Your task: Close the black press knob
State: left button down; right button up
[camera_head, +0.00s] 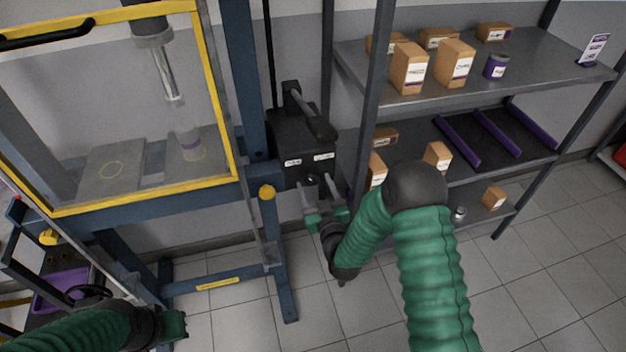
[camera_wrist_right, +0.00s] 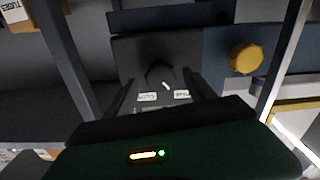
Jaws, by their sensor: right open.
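The black press knob (camera_wrist_right: 160,75) is on the front of a black box (camera_head: 290,130) attached to the press. It has a white pointer mark, which in the right wrist view slants down and to the right. Two white labels (camera_wrist_right: 147,97) sit beside it; their text is too small to read surely. My right gripper (camera_head: 322,192) is open in front of the box. In the right wrist view its fingers (camera_wrist_right: 162,97) stand either side of the knob, with no clear contact. My left gripper (camera_head: 174,325) is low at the left, away from the knob; its jaw opening is unclear.
A yellow round knob (camera_head: 267,192) sits on the press frame left of my right gripper. The yellow-edged press guard (camera_head: 125,202) stands at left. A grey shelf (camera_head: 400,97) with boxes stands close at right, its post beside the black box. The tiled floor (camera_head: 540,240) is open.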

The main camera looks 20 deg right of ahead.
jog(key=shift+w, duration=1.15)
jog(key=c, duration=1.4)
